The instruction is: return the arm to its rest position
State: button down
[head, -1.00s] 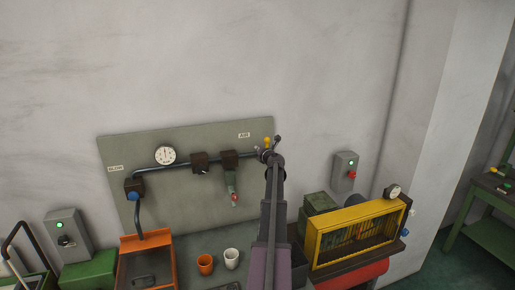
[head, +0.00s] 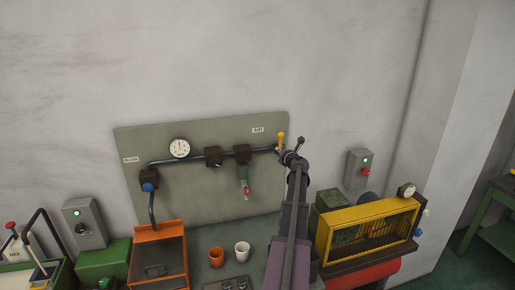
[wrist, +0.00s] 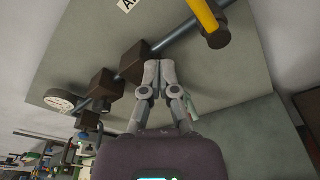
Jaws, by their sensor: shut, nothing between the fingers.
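My arm (head: 288,215) reaches up and away from the lower edge in the head view, its far end in front of the right end of the grey pipe panel (head: 215,130). My gripper's fingers are not clear there. In the wrist view my gripper (wrist: 158,68) is shut, its fingertips together and empty, with the panel (wrist: 240,80) behind. A yellow valve handle (head: 281,138) stands upright just left of the arm's end. In the wrist view the yellow handle (wrist: 203,14) is at the top, apart from the fingers.
The panel carries a round gauge (head: 180,148), dark blocks and piping. Below are an orange tray (head: 158,232), an orange cup (head: 216,257) and a white cup (head: 242,252). A yellow guard cage (head: 370,232) stands close right of my arm, with a switch box (head: 359,168) above.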

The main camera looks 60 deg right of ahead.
dwell(0.3)
